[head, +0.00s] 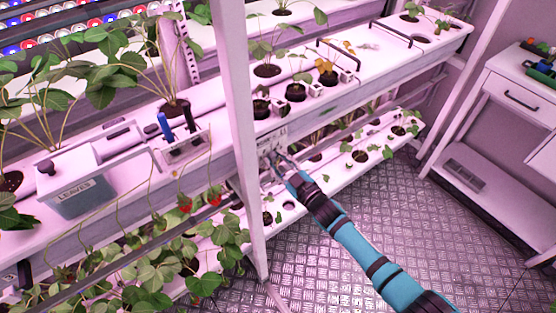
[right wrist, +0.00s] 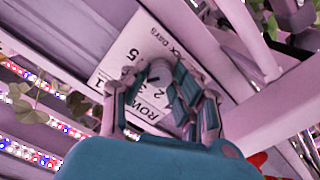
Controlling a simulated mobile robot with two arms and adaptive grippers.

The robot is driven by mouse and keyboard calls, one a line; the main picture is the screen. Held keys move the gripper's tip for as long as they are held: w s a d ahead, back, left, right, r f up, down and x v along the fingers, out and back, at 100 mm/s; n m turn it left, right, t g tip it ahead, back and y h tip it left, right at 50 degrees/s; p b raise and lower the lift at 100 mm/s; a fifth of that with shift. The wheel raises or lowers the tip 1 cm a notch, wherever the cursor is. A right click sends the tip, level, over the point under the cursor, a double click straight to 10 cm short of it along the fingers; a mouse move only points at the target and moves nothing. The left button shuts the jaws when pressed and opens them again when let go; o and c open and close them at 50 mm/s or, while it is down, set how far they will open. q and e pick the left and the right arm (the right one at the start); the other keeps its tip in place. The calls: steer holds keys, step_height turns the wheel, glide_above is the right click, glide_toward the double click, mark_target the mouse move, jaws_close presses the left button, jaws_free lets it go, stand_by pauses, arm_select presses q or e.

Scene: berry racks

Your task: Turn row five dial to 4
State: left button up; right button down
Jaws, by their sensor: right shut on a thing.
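The row dial's white label plate (head: 267,137) is on the front edge of the upper rack shelf, just right of the white post. In the right wrist view the plate (right wrist: 139,45) shows "ROW", "DAYS" and some digits, partly hidden by my fingers. The pale dial knob (right wrist: 158,70) sits between my fingers. My right gripper (head: 273,160) reaches up to the plate; in the right wrist view the gripper (right wrist: 160,88) is shut on the knob. I cannot tell which digit the knob points to. My left gripper is not in view.
The white post (head: 240,130) stands close left of my right gripper. A grey "LEAVES" bin (head: 78,190) and strawberry plants fill the shelf at left. Potted seedlings stand on the shelf above and below. The metal floor is clear; a white drawer cabinet (head: 515,110) stands right.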

steer(key=shift+f+m, duration=0.15)
steer(key=shift+m, duration=0.45)
steer(key=c, duration=1)
jaws_free()
steer(key=shift+c, duration=0.2)
steer(key=v, duration=1.2)
